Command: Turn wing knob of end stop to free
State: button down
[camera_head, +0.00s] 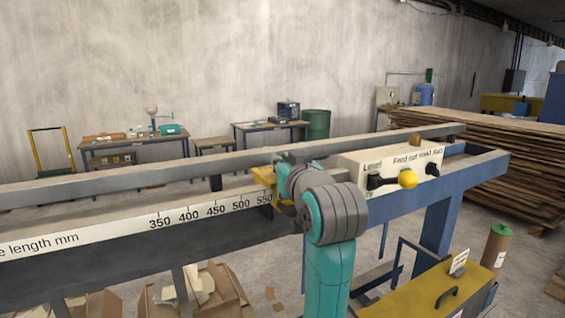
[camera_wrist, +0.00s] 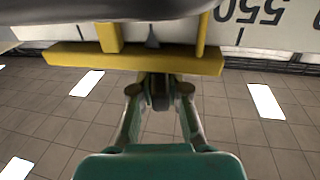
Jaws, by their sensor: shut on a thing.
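The yellow end stop (camera_head: 262,175) sits on the rail just past the 550 mark, partly hidden behind my arm in the head view. In the wrist view its yellow bar (camera_wrist: 140,60) runs across the top. The dark wing knob (camera_wrist: 160,92) shows just below this bar. My gripper (camera_wrist: 160,90) has its two fingers closed in around the knob, one on each side, and is shut on it. In the head view the fingers and knob are hidden by the end stop and my wrist. I cannot tell how far the knob is turned.
The length scale (camera_head: 210,209) runs along the front of the long rail. A yellow bench (camera_head: 425,293) stands at lower right. Cardboard boxes (camera_head: 200,293) lie below the rail.

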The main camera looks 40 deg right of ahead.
jog(key=shift+n+t+y, duration=0.6)
jog(key=shift+n+y, duration=0.4)
jog(key=shift+y, duration=0.8)
jog(key=c, duration=1.2)
grip_release()
jog(key=shift+o, duration=0.2)
jog(key=shift+r, duration=0.1)
jog(key=shift+r, duration=4.9)
jog(key=shift+s, duration=0.1)
